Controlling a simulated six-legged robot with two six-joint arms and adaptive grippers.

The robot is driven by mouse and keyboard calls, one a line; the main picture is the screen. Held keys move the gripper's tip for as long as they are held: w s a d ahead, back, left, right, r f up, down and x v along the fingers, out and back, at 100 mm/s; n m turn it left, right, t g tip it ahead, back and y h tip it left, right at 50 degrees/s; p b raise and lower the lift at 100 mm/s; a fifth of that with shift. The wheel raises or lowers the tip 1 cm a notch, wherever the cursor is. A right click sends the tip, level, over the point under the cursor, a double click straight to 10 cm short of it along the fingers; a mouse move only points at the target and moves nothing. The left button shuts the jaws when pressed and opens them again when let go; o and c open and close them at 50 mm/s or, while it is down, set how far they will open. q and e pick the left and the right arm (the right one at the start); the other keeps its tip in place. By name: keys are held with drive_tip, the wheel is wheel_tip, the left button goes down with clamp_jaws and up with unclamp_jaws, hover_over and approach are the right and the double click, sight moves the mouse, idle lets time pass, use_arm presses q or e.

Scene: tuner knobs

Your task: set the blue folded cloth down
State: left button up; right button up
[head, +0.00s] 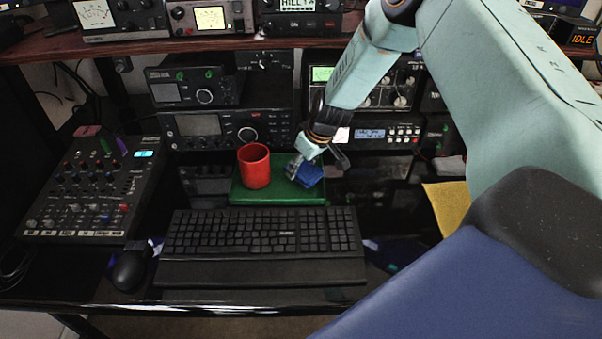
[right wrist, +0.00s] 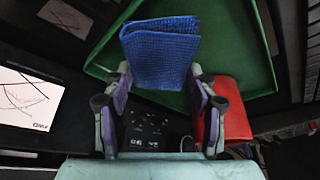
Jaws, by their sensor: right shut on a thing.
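The blue folded cloth (head: 308,174) is in my right gripper (head: 303,172), over the right part of the green tray (head: 238,196). In the right wrist view the cloth (right wrist: 160,52) sits between the two fingertips of my right gripper (right wrist: 160,80), with the green tray (right wrist: 236,38) behind it. I cannot tell whether the cloth touches the tray. A red mug (head: 255,166) stands upright on the tray, left of the cloth. The mug (right wrist: 226,108) also shows beside the right finger in the right wrist view. My left gripper is not in view.
A black keyboard (head: 262,236) lies in front of the tray, with a mouse (head: 130,268) to its left. A mixer (head: 92,188) stands at the left. Radio units (head: 226,130) stand behind the tray. A yellow cloth (head: 448,204) lies at the right.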

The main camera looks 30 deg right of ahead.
drive_tip(key=shift+a+f, duration=0.25)
drive_tip(key=shift+f, duration=0.3)
drive_tip(key=shift+w+d+f, duration=0.15)
drive_tip(key=shift+d, duration=0.05)
drive_tip(key=shift+f+b, duration=0.1)
drive_tip(key=shift+b, duration=0.2)
drive_tip(key=o, duration=0.6)
drive_tip(key=shift+a, duration=0.1)
drive_tip(key=shift+o, duration=0.9)
drive_tip(key=o, duration=0.3)
